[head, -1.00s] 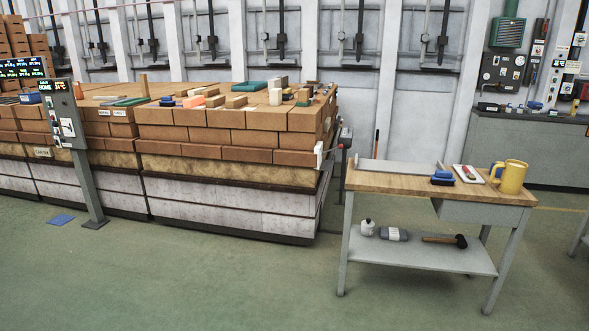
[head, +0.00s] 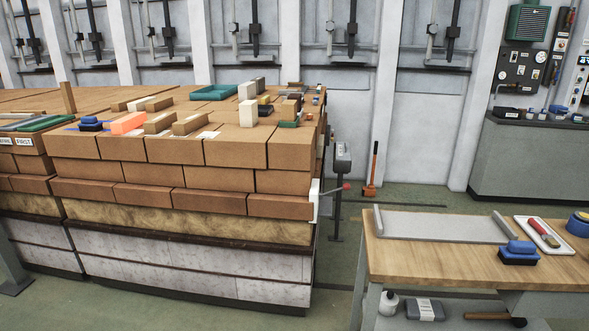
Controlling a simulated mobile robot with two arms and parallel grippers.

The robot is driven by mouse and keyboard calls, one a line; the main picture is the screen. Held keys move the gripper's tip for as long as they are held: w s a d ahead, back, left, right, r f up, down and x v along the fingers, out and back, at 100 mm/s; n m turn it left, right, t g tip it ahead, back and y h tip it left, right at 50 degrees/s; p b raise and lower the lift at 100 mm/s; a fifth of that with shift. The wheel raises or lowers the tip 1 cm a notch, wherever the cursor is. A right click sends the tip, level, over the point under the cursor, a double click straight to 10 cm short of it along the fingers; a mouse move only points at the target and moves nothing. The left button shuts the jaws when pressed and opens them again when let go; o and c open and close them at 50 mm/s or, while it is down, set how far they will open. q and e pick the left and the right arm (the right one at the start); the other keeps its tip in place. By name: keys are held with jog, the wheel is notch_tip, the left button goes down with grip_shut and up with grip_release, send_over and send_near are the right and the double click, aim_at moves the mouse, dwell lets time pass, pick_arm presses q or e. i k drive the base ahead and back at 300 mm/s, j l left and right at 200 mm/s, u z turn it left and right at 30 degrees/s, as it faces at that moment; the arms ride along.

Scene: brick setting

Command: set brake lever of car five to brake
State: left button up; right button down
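A kiln car stacked with brown bricks (head: 150,175) fills the left and middle of the head view. At its right end is a white plate (head: 314,200). A thin lever with a red knob (head: 346,186) sticks out to the right from beside the plate, nearly level and tilted slightly up. I cannot read a car number or brake marking here. Neither of my grippers is in view.
A wooden-topped workbench (head: 450,247) stands at the front right, holding a blue-topped brush (head: 518,252) and a white tray (head: 544,234). A grey box on a post (head: 342,157) stands behind the lever. A floor gap separates car and bench.

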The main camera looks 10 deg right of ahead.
aim_at(347, 187)
jog(key=i+j, duration=0.15)
jog(key=i, duration=2.15)
jog(key=l+z, duration=0.05)
jog(key=l, duration=0.1)
